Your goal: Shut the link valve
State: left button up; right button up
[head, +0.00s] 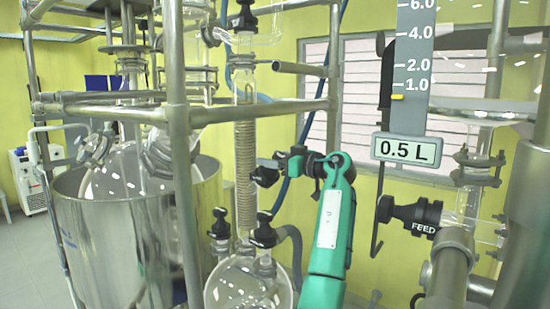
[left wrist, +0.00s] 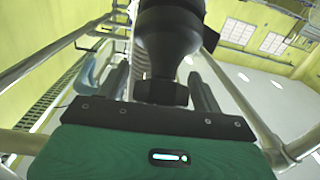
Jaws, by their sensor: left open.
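My left gripper (head: 272,165) reaches left from the teal arm, beside the ribbed glass column (head: 245,170). A black valve knob (head: 264,178) shows at its fingertips in the head view; it is small and partly merged with the dark fingers. In the left wrist view a large black knob (left wrist: 170,45) stands between the two fingers of the open gripper (left wrist: 158,78), with a finger on each side. Whether the fingers touch it I cannot tell. No label names the link valve. My right gripper is out of view.
Other black-knobbed valves stand close below (head: 263,232) and at lower left (head: 220,222). A round glass vessel (head: 248,287) is under the column. Metal frame pipes (head: 180,150) surround it. The FEED valve (head: 410,213) and a 0.5 L gauge (head: 408,150) are at right.

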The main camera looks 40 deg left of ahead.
pick_arm(q)
jog(key=c, duration=1)
jog(key=shift+m+t, duration=0.3)
